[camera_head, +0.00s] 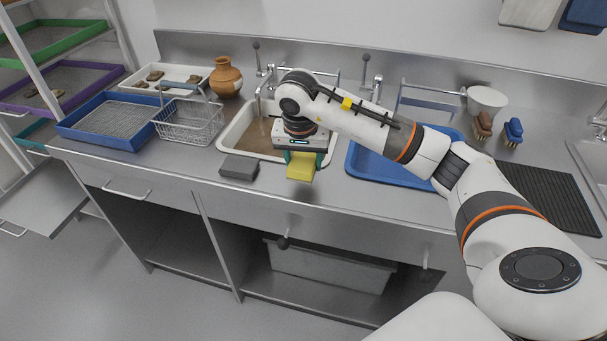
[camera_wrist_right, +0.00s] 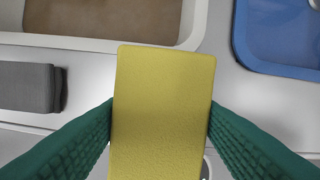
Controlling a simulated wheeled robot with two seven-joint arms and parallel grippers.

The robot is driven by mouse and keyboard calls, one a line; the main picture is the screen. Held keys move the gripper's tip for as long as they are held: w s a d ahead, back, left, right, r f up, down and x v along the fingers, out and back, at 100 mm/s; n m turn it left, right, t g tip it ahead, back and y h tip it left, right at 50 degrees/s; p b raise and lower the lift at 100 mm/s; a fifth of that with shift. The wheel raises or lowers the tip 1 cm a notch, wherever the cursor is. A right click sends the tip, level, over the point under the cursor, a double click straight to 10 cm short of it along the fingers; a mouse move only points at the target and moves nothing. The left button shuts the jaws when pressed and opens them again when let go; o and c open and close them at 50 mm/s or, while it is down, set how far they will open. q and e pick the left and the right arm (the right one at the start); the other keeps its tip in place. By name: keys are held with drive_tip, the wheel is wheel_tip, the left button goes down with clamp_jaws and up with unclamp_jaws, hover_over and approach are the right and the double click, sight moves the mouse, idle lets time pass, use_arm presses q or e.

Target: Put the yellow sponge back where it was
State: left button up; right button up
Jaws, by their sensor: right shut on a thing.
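The yellow sponge (camera_head: 301,168) is between the green fingers of my right gripper (camera_head: 301,158), which is shut on it. In the head view it is near the counter's front edge, in front of the brown-water basin. In the right wrist view the sponge (camera_wrist_right: 163,115) fills the middle, with a green finger of my right gripper (camera_wrist_right: 161,125) pressed on each side. The wrist view shows counter around it; I cannot tell its exact height. My left gripper is not in view.
A dark grey block (camera_head: 239,167) lies left of the sponge. The white basin (camera_head: 226,133) of brown water is behind, and a blue tray (camera_head: 366,168) is to the right. A wire basket (camera_head: 188,124) stands further left. Bare counter lies between the block and blue tray.

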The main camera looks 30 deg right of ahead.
drive_tip(key=x, duration=0.4)
drive_tip(key=shift+s+a+f, duration=0.25)
drive_tip(key=shift+s+a, duration=0.05)
drive_tip(key=shift+a, duration=0.05)
drive_tip(key=shift+f, duration=0.2)
drive_tip(key=o, duration=1)
drive_tip(key=shift+r, duration=0.1)
drive_tip(key=shift+o, duration=0.2)
